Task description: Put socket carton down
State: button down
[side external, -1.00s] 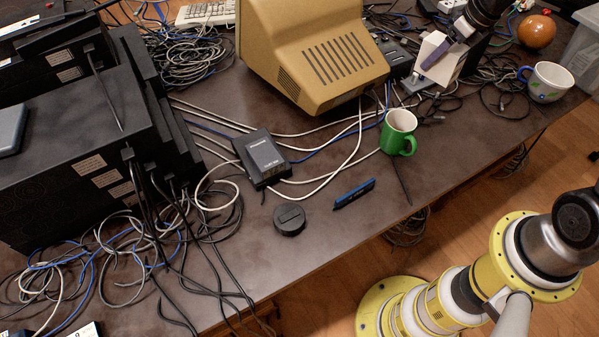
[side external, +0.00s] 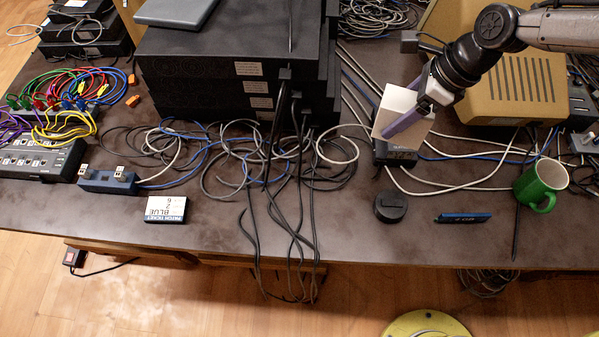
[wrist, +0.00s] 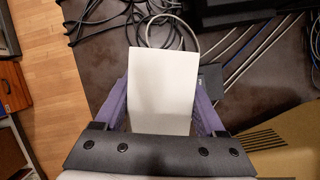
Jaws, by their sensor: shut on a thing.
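The socket carton (side external: 396,108), a plain white box, is held tilted between the purple fingers of my gripper (side external: 410,118). In the side external view it is in the air in front of the beige monitor, overlapping the black adapter box (side external: 394,154) behind or below it. In the wrist view the carton (wrist: 163,92) fills the space between both fingers of my gripper (wrist: 160,105), with cables and dark tabletop beyond it. Its exact height above the table is hard to tell.
Tangled cables (side external: 270,165) cover the table's middle. A white-and-blue patch ticket (side external: 166,209), dark blue socket box (side external: 107,181) and patch panel (side external: 41,158) are left. Bare tabletop (side external: 221,218) shows near the front edge.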

jog(key=s+a+f+n+g, duration=0.1)
jog(key=s+a+f+n, duration=0.2)
jog(key=s+a, duration=0.8)
jog(key=w+a+f, duration=0.2)
jog(key=a+f, duration=0.1)
jog(key=w+a+f, duration=0.3)
jog(key=a, duration=0.1)
jog(key=w+a+f, duration=0.2)
jog(key=a, duration=0.2)
jog(key=shift+w+a+f, duration=0.2)
jog(key=shift+w+f, duration=0.1)
jog(key=shift+f, duration=0.1)
jog(key=shift+w+a+f, duration=0.1)
jog(key=shift+a+f, duration=0.05)
jog(key=shift+f, duration=1.6)
jog(key=shift+f, duration=0.2)
grip_release()
